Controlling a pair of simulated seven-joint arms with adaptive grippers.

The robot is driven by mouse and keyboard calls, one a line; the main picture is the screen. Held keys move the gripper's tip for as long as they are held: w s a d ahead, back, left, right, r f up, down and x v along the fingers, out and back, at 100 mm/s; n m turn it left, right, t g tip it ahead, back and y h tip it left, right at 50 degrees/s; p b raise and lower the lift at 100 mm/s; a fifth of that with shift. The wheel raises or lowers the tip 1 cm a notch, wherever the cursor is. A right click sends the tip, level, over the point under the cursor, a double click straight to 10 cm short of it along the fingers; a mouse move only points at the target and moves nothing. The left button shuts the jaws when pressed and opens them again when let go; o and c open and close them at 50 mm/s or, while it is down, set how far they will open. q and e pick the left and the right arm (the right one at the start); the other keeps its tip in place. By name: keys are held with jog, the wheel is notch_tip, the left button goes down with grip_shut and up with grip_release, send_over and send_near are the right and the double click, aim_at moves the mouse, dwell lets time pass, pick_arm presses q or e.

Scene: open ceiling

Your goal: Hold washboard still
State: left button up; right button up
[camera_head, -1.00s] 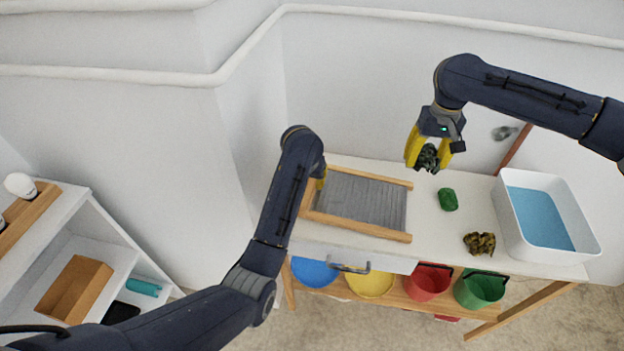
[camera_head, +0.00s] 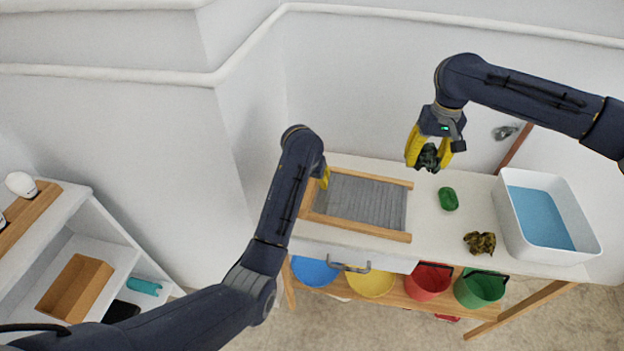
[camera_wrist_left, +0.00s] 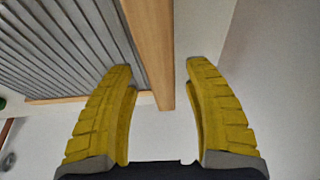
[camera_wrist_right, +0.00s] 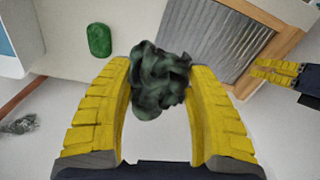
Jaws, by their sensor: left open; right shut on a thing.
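The washboard (camera_head: 362,201), a ribbed grey panel in a wooden frame, lies flat on the white table. My left gripper (camera_head: 322,178) is at the washboard's left side, partly hidden by its arm. In the left wrist view its open yellow fingers (camera_wrist_left: 160,75) stand on either side of the frame's wooden rail (camera_wrist_left: 152,45), with a gap to it. The washboard also shows in the right wrist view (camera_wrist_right: 215,40). My right gripper (camera_head: 430,160) is above the table's back edge, right of the washboard. It is shut on a dark green crumpled cloth (camera_wrist_right: 160,80).
A green soap-like block (camera_head: 448,199) and a brown-green crumpled cloth (camera_head: 480,243) lie right of the washboard. A white basin of blue water (camera_head: 508,218) stands at the table's right end. Several coloured buckets, including a red one (camera_head: 429,282), sit on the shelf below.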

pick_arm(q)
jog(key=shift+r, duration=0.15)
jog(key=shift+v, duration=0.9)
jog(key=shift+f, duration=0.3)
jog(key=shift+x, duration=0.75)
jog(key=shift+o, duration=0.2)
jog(key=c, duration=1)
dwell(0.4)
